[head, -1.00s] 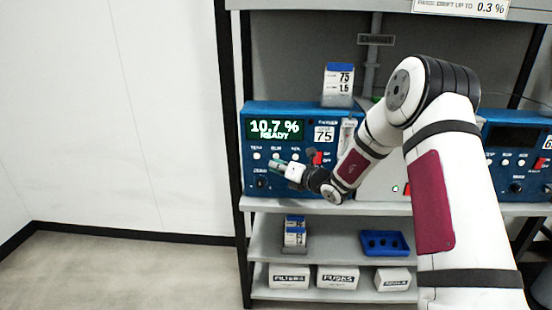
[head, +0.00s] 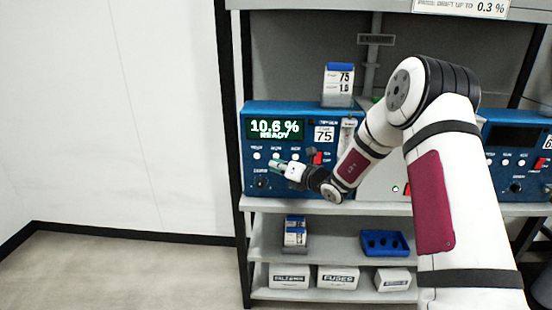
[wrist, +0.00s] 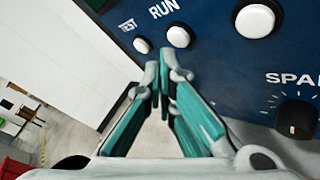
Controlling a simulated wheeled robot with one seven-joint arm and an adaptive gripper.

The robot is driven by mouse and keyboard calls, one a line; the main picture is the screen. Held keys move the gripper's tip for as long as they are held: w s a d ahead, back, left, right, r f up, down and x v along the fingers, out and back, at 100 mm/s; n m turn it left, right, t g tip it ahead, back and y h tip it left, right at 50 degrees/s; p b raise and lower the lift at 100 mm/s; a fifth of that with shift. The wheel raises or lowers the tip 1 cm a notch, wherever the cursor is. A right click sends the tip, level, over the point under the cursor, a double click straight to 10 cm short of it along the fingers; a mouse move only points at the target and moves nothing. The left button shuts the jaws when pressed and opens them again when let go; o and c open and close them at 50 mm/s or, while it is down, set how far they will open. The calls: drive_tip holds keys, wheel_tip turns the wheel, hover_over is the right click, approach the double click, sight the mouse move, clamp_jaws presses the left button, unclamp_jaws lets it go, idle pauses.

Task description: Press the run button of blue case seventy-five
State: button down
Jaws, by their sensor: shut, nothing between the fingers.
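The blue case seventy-five (head: 291,184) stands on the shelf, marked 75, with its lit display (head: 274,128) reading 10.6 % READY. Its white run button (wrist: 178,36), under the label RUN, shows in the wrist view, with the test button (wrist: 141,45) just to its left. My gripper (wrist: 164,78) is shut and empty. Its fingertips show just below the run button in the wrist view, with a strip of blue panel between in the picture. In the head view my gripper (head: 275,165) is in front of the button row; whether it touches the panel cannot be told.
A larger white button (wrist: 255,21) and a black SPAN knob (wrist: 297,117) are to the right in the wrist view. A red switch (head: 317,158) is right of the button row. A box marked 75 (head: 338,85) stands on top of the case.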

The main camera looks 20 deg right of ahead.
drive_tip(key=shift+w+d, duration=0.1)
drive_tip(key=shift+w, duration=0.2)
drive_tip(key=shift+w+d, duration=0.1)
drive_tip(key=shift+w, duration=0.3)
idle(0.6)
drive_tip(key=shift+s, duration=0.15)
idle(0.3)
drive_tip(key=shift+s+a, duration=0.25)
drive_tip(key=shift+s, duration=0.4)
drive_tip(key=shift+s, duration=0.1)
drive_tip(key=shift+s+a+p, duration=0.25)
drive_tip(key=shift+s+p, duration=0.2)
drive_tip(key=shift+s, duration=0.3)
drive_tip(key=shift+s+a+p, duration=0.3)
drive_tip(key=shift+s+p, duration=0.15)
drive_tip(key=shift+s, duration=0.35)
drive_tip(key=shift+s+a+p, duration=0.25)
drive_tip(key=shift+s+p, duration=0.2)
drive_tip(key=shift+s, duration=0.3)
